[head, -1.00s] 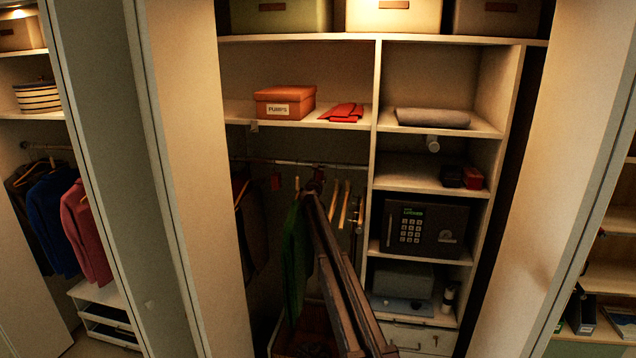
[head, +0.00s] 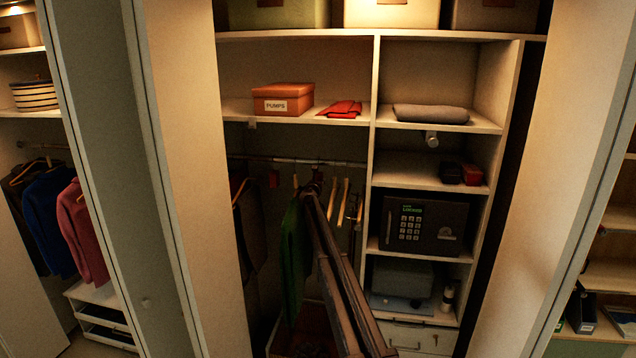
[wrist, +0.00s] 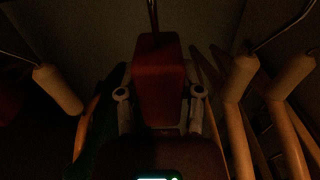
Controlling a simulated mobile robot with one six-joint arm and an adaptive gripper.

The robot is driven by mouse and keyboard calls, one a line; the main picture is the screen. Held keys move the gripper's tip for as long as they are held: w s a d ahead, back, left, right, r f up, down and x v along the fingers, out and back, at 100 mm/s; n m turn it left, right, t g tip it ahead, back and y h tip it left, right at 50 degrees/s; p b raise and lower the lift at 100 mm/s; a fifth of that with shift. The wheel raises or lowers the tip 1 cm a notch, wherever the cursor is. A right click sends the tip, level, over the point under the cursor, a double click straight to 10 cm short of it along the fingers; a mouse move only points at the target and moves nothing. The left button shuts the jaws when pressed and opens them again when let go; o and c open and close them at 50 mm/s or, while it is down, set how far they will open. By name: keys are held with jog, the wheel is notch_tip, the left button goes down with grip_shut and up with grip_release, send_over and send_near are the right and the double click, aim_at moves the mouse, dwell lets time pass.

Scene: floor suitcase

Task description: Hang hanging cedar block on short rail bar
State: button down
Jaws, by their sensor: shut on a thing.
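The hanging cedar block, a red-brown block (wrist: 160,80) with a thin metal hook (wrist: 153,15) rising from its top, is between the fingers of my gripper (wrist: 160,108) in the wrist view. My gripper is shut on it. In the head view my gripper (head: 316,185) is inside the middle closet, just below the rail bar (head: 290,161), among the hangers. The block is hard to make out there. The hook's upper end is out of the wrist view, so I cannot tell whether it touches the bar.
Wooden hangers (head: 341,200) hang right of my gripper and a green garment (head: 293,250) just left. A shelf with an orange box (head: 283,98) is above; a divider and safe (head: 424,224) are right.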

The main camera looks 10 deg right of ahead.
jog(key=shift+f+b, duration=0.3)
dwell(0.5)
jog(key=shift+c, duration=0.9)
grip_release()
jog(key=v, duration=1.2)
